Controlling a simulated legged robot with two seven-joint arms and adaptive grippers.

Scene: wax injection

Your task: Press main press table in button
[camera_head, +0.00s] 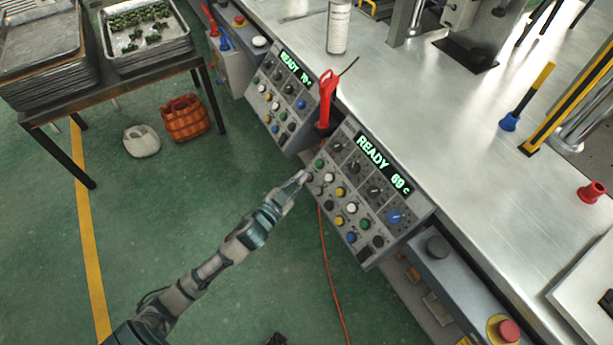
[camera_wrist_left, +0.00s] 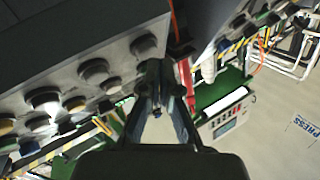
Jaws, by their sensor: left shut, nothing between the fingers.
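A grey control panel (camera_head: 375,190) on the front of the metal bench shows "READY 69 c" in green. It carries rows of black knobs and small green, white, yellow and blue buttons. Their labels are too small to read, so I cannot tell which is the table-in button. My left gripper (camera_head: 303,177) is shut and empty, its tips at the panel's left edge near the upper-left buttons. In the left wrist view the closed fingertips (camera_wrist_left: 157,76) are close to the panel's face (camera_wrist_left: 70,75); contact is unclear. The right gripper is not in view.
A second panel (camera_head: 281,98) reading "READY" stands to the left, with a red-handled tool (camera_head: 327,95) between the panels. A grey box (camera_head: 455,285) with a red button (camera_head: 508,330) is at lower right. The green floor left of the panels is mostly open.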

